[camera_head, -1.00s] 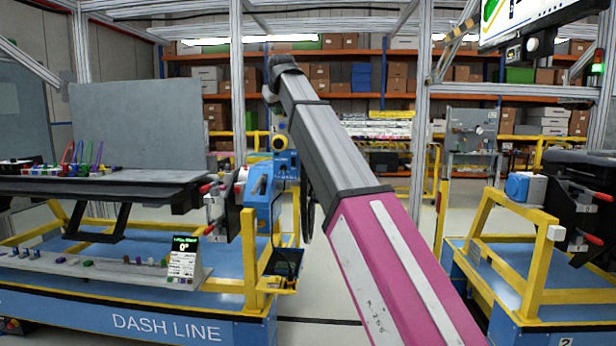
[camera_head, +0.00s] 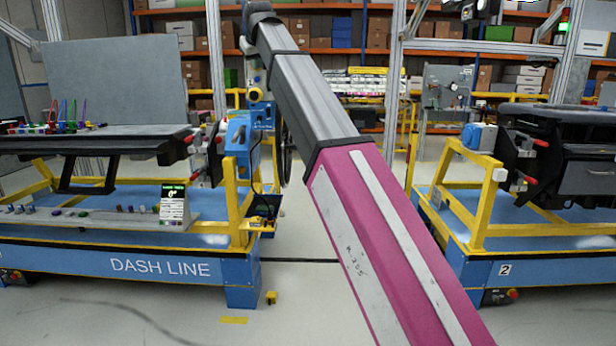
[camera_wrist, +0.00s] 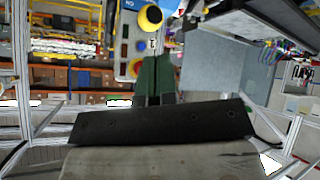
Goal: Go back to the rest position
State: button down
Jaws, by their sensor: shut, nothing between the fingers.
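My gripper (camera_wrist: 154,58) shows in the wrist view as two dark green fingers close together, shut with nothing held. A dark bar, part of my gripper's mount, lies below them. In the head view my arm runs from the bottom middle up to the upper left, its pink link near and its grey link farther. My gripper cannot be made out there, at the arm's far end. In the wrist view a control box (camera_wrist: 128,42) with yellow round parts appears just beyond the fingertips; the gap between them cannot be judged.
The blue Dash Line cart (camera_head: 110,262) with yellow posts stands at left, carrying a grey panel (camera_head: 120,75). A second cart (camera_head: 540,240) stands at right, bearing a dark dashboard module (camera_head: 570,150). Clear floor lies between them. Shelves of boxes (camera_head: 380,35) stand behind.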

jog(key=d+f+m+g+h, duration=0.1)
jog(key=d+f, duration=0.5)
jog(key=f, duration=0.9)
jog(key=s+d+f+m+g, duration=0.15)
jog(key=d+f, duration=0.55)
jog(key=f, duration=0.8)
jog(key=d+f+m+g+h, duration=0.15)
jog(key=d+f, duration=0.45)
jog(key=f, duration=0.9)
jog(key=s+d+f+m+g, duration=0.1)
jog(key=s+d+f, duration=0.4)
jog(key=s+f, duration=0.3)
jog(key=s+d+f+m+g, duration=0.1)
jog(key=s+d+f, duration=0.5)
jog(key=f, duration=0.6)
jog(key=s+d+f+m+g, duration=0.1)
jog(key=s+d+f+g, duration=0.2)
jog(key=s+f, duration=0.6)
jog(key=d+f, duration=0.1)
jog(key=d, duration=0.1)
jog(key=shift+s+d+f, duration=0.15)
jog(key=shift+s+d, duration=0.2)
jog(key=shift+d, duration=0.05)
